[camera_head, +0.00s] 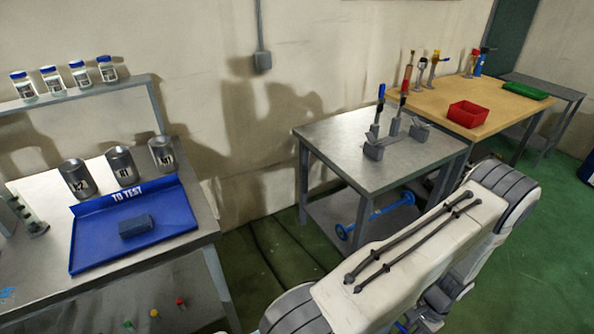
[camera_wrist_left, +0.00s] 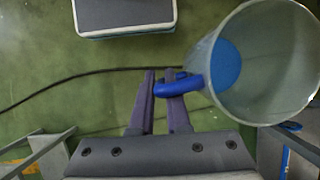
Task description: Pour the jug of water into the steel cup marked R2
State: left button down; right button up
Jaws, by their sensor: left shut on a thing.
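The steel cup marked R2 (camera_head: 77,178) stands upright at the left of a row of three steel cups, behind the blue tray in the head view. Cups marked R1 (camera_head: 121,163) and N1 (camera_head: 163,153) stand to its right. In the left wrist view, my left gripper (camera_wrist_left: 160,78) is shut on the blue handle of the jug (camera_wrist_left: 283,70). The jug is pale and translucent, with blue showing inside. Green floor shows below it. The cup is outside the wrist view. I cannot make out the jug in the head view. My right gripper is not in view.
A blue TO TEST tray (camera_head: 90,245) holding a dark blue block (camera_head: 136,226) lies on the left bench. Bottles (camera_head: 80,73) stand on a shelf above. A metal table (camera_head: 340,140) and a wooden table (camera_head: 510,105) stand to the right. Open floor lies between the benches.

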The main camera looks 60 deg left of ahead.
aim_at(75, 172)
jog(key=i, duration=1.05)
jog(key=u, duration=4.2)
jog(key=i, duration=0.5)
jog(key=z, duration=0.05)
